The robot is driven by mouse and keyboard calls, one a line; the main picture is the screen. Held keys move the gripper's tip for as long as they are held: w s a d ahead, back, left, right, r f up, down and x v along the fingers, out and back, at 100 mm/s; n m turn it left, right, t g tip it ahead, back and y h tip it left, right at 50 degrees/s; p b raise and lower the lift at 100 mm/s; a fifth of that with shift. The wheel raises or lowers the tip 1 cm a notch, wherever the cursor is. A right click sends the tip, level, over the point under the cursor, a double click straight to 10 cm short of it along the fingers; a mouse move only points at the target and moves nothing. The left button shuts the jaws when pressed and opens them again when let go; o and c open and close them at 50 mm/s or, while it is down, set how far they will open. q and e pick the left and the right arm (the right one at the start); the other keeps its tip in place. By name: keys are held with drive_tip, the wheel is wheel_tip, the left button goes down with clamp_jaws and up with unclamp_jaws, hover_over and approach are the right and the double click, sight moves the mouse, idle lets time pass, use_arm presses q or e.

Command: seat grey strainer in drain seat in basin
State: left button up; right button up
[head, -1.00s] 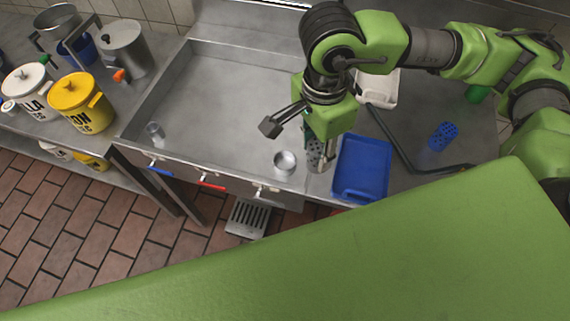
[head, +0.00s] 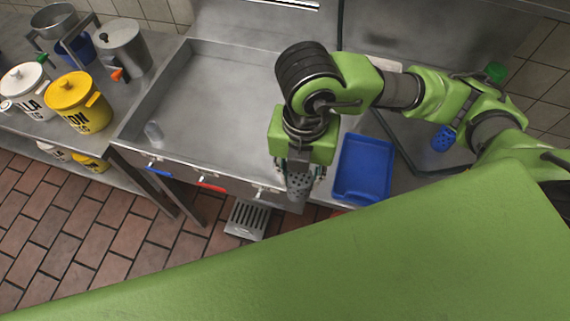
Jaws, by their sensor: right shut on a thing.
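My right gripper (head: 299,180) is shut on the grey strainer (head: 299,186), a small perforated metal cup. It holds the strainer at the front right of the steel basin (head: 220,100), near the front rim. The round metal drain seat seen there earlier is now hidden behind my right gripper and the strainer. I cannot tell whether the strainer touches the seat. My left gripper is not in view.
A clear cup-like thing (head: 153,131) is at the basin's front left. A blue tray (head: 363,168) lies right of the basin. A blue perforated piece (head: 443,139) is further right. Yellow (head: 78,101) and white (head: 26,90) pots stand on the left counter.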

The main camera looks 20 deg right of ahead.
drive_tip(key=shift+a+f+m, duration=0.1)
drive_tip(key=shift+a+m, duration=0.05)
drive_tip(key=shift+m, duration=0.75)
drive_tip(key=shift+w+f, duration=0.1)
drive_tip(key=shift+w, duration=0.15)
drive_tip(key=w+f+p, duration=0.1)
drive_tip(key=w+f, duration=0.2)
drive_tip(key=w, duration=0.1)
drive_tip(key=w+d+f+p, duration=0.1)
drive_tip(key=w+f+p, duration=0.1)
drive_tip(key=w+f, duration=0.1)
drive_tip(key=w+f+p, duration=0.2)
drive_tip(key=w+f, duration=0.2)
drive_tip(key=w, duration=0.2)
drive_tip(key=shift+w+d, duration=0.1)
drive_tip(key=shift+d, duration=0.3)
wheel_tip(320, 180, down, 2)
drive_tip(key=shift+f+p, duration=0.15)
drive_tip(key=shift+p, duration=0.5)
drive_tip(key=shift+f, duration=0.25)
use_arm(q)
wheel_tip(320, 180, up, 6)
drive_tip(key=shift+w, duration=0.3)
use_arm(e)
drive_tip(key=shift+f, duration=0.1)
